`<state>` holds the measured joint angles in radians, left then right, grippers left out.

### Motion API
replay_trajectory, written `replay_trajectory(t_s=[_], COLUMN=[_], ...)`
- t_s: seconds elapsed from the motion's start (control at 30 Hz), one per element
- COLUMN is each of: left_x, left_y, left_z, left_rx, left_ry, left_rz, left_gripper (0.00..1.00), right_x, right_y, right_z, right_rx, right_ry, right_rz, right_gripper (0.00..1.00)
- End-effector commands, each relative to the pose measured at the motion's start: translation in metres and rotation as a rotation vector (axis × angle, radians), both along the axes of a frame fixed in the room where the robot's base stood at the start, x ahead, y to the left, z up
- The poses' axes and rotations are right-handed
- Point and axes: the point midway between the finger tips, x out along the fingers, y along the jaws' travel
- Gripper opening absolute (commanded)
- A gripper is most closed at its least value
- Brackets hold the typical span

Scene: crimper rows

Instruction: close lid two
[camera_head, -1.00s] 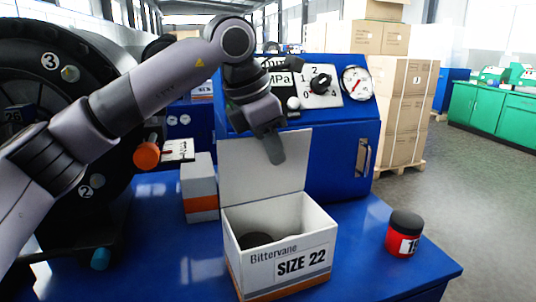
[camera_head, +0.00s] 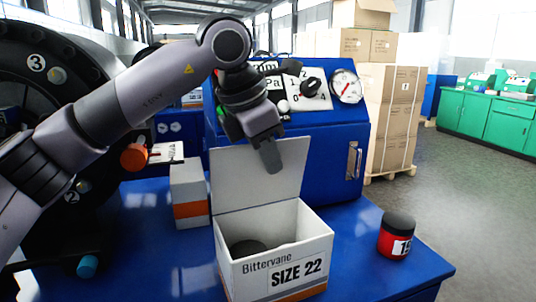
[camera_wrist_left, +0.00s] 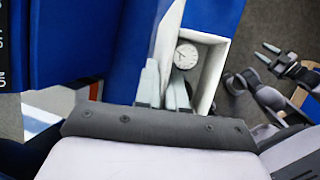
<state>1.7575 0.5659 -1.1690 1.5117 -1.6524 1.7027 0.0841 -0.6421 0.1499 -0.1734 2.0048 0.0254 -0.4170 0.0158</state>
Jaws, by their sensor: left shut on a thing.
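A white box (camera_head: 275,272) marked "Bittervane SIZE 22" stands on the blue bench with its top open. Its lid (camera_head: 235,187) stands up from the back edge, leaning slightly back. My left gripper (camera_head: 270,158) is shut on the upper part of the lid, near its right side. In the left wrist view its fingers (camera_wrist_left: 163,88) pinch the lid's thin edge (camera_wrist_left: 168,38). A round thing lies in the box, dark in the head view (camera_head: 248,247) and a pale dial face in the wrist view (camera_wrist_left: 187,55). My right gripper (camera_wrist_left: 272,58) shows at the wrist view's right.
A grey and orange carton (camera_head: 189,195) stands left of the box. A red jar with a black cap (camera_head: 397,235) stands to the right. A blue gauge cabinet (camera_head: 335,160) rises behind. The bench (camera_head: 360,270) is clear between box and jar.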

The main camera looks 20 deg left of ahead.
Motion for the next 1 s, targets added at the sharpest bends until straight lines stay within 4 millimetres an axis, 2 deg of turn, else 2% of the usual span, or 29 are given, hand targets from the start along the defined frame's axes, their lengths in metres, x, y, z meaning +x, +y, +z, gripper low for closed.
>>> replay_trajectory(t_s=[0.03, 0.77, 0.8, 0.83, 0.87, 1.0], left_x=[-0.0017, -0.0017, -0.0018, -0.0017, -0.0016, -0.0011], left_y=[-0.0011, -0.0007, -0.0006, -0.0007, -0.0005, -0.0003], left_z=[-0.0086, -0.0088, -0.0089, -0.0091, -0.0087, -0.0062], left_rx=[0.006, 0.007, 0.007, 0.007, 0.007, 0.005], left_ry=[0.022, 0.024, 0.024, 0.024, 0.024, 0.017], left_rz=[-0.002, -0.001, -0.001, -0.001, -0.001, 0.000], left_gripper=[0.00, 0.00, 0.16, 0.25, 0.30, 0.30], right_x=[0.0002, 0.0004, 0.0005, 0.0004, 0.0004, 0.0004], right_y=[-0.0004, 0.0006, 0.0008, 0.0009, 0.0010, 0.0012], right_z=[-0.0010, -0.0014, -0.0013, -0.0013, -0.0013, -0.0011], right_rx=[-0.001, 0.004, 0.005, 0.005, 0.006, 0.006], right_ry=[0.000, 0.000, 0.000, 0.000, 0.000, 0.000], right_rz=[-0.001, -0.005, -0.006, -0.006, -0.006, -0.006], right_gripper=[0.43, 0.43, 0.43, 0.43, 0.43, 0.43])
